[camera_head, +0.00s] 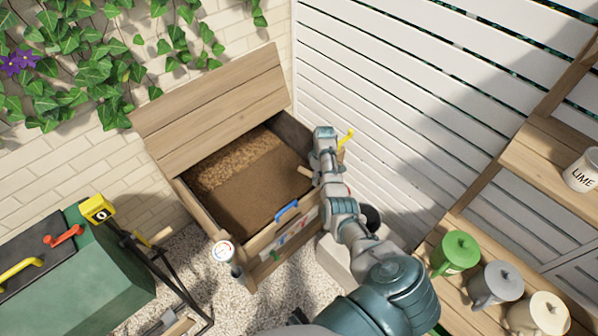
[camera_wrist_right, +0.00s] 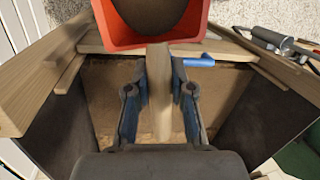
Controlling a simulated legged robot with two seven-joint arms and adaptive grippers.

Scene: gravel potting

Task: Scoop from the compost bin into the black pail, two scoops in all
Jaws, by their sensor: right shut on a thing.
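The compost bin (camera_head: 190,205) is a wooden box with its lid (camera_head: 215,100) propped open and brown compost (camera_head: 250,195) inside. My right gripper (camera_wrist_right: 160,95) is shut on the wooden handle (camera_wrist_right: 159,70) of an orange-red scoop (camera_wrist_right: 105,25), above the bin. In the head view the handle's end (camera_head: 306,172) shows beside my wrist at the bin's right side. The scoop's hollow looks dark brown; I cannot tell how full it is. A dark round rim, seemingly the black pail (camera_head: 371,215), is mostly hidden behind my right arm. My left gripper is out of view.
A blue handle (camera_head: 287,211) sits on the bin's front edge. A green box (camera_head: 75,270) stands at left. Green, grey and cream lidded pots (camera_head: 456,252) stand on a wooden bench at right. A white slatted wall (camera_head: 390,80) rises behind my right arm.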

